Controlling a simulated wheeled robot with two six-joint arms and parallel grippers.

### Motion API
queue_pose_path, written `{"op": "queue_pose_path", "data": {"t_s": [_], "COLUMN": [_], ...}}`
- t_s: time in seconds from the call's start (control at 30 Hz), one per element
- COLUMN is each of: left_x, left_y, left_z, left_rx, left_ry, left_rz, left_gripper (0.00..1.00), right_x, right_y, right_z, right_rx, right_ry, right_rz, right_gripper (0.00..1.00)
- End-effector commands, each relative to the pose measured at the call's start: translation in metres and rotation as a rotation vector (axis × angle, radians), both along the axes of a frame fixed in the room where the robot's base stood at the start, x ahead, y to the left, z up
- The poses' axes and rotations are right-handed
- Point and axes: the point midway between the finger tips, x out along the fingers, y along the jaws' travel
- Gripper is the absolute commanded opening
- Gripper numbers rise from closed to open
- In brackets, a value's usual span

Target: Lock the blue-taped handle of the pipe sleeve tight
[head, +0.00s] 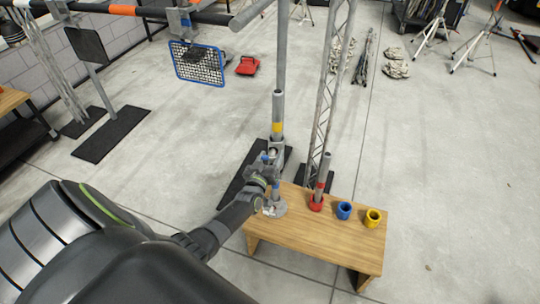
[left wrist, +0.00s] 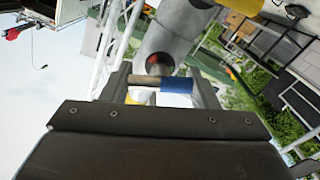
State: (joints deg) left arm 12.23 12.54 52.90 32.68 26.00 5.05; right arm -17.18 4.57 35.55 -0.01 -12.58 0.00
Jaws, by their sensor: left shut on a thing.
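The pipe sleeve (head: 277,130) is a grey upright tube with a yellow band, around a tall thin pole at the middle of the head view. It also shows as a grey tube (left wrist: 170,40) in the left wrist view. Its short bar handle (left wrist: 178,86), blue-taped on the right and brownish on the left, lies crosswise between the fingers of my left gripper (left wrist: 160,88). My left gripper (head: 266,170) is shut on this handle, at the sleeve's lower part. My fingers hide part of the clamp in the head view. My right gripper is not in view.
A wooden bench (head: 325,235) stands just right of my left gripper. A red cup (head: 316,204) with a tube in it, a blue cup (head: 344,210) and a yellow cup (head: 373,217) stand on it. A lattice truss (head: 329,90) rises behind.

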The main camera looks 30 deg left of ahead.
Motion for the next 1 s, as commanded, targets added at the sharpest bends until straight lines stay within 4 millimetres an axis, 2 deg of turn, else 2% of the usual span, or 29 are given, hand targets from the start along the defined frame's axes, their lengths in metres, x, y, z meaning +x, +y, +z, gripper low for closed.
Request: {"op": "queue_pose_path", "data": {"t_s": [0.4, 0.97, 1.0], "left_x": [-0.0002, -0.0005, -0.0005], "left_y": [-0.0004, -0.0002, -0.0002], "left_z": [-0.0005, -0.0013, -0.0013], "left_rx": [0.182, 0.206, 0.206], "left_ry": [0.046, 0.053, 0.053], "left_rz": [0.001, 0.001, 0.001], "left_gripper": [0.32, 0.32, 0.60], "right_x": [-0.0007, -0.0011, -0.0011], "right_y": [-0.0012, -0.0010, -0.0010], "right_z": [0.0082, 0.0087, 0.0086], "right_rx": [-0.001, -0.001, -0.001], "right_ry": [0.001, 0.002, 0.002], "right_rz": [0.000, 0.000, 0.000], "right_gripper": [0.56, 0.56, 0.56]}}
